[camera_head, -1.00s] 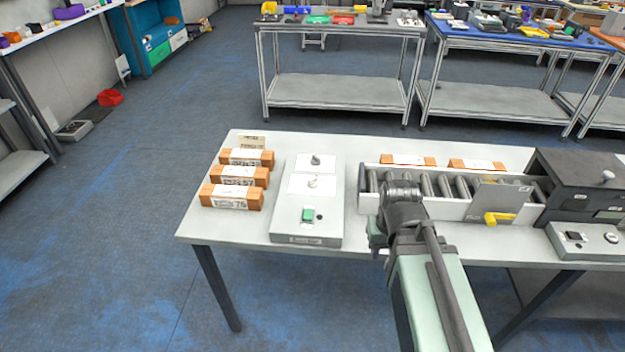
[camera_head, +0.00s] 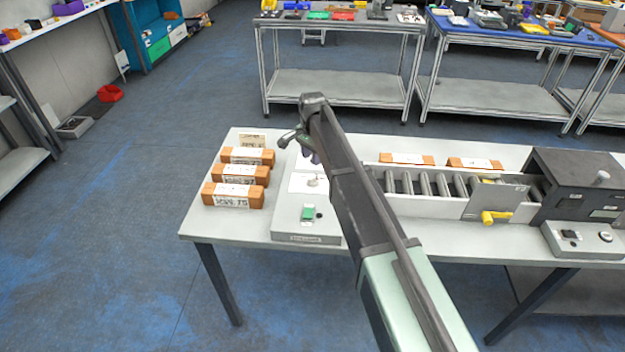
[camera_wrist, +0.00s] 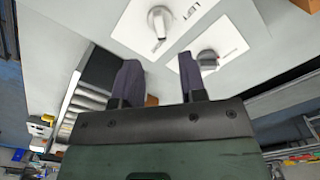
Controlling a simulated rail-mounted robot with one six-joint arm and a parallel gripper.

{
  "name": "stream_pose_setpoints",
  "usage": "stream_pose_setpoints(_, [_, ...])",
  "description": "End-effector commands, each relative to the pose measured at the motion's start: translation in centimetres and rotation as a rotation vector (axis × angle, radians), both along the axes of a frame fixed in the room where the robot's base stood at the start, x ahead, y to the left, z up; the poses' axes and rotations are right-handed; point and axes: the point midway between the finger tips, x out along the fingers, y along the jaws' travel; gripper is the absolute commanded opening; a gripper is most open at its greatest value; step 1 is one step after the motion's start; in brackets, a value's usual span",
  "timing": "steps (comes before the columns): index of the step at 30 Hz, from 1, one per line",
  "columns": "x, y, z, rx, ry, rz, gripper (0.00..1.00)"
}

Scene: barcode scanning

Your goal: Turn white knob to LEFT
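The white knob (camera_head: 313,181) sits on a white label plate on the grey control box (camera_head: 292,229). In the wrist view the white knob (camera_wrist: 160,20) is at the top centre, with printed words around it, one reading LEFT. My gripper (camera_wrist: 160,76) shows two dark fingers spread apart with nothing between them. It is open and apart from the white knob. In the head view my gripper (camera_head: 309,153) is over the back of the box, beyond the white knob. A dark grey knob (camera_wrist: 208,60) on its own plate is near the right finger; my arm hides it in the head view.
A green button (camera_head: 308,213) is on the box's front part. Several orange boxes with white labels (camera_head: 233,195) stand to the left. A roller conveyor (camera_head: 410,183) with a yellow-handled plate (camera_head: 494,216) and a dark machine (camera_head: 580,190) are to the right.

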Motion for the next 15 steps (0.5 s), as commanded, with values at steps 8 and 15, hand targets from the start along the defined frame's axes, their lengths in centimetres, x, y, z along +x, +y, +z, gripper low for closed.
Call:
stream_pose_setpoints(8, [0.0,0.0,-7.5,0.0,0.0,0.001,0.38])
stream_pose_setpoints(15, [0.0,0.0,-8.3,0.0,0.0,0.001,0.38])
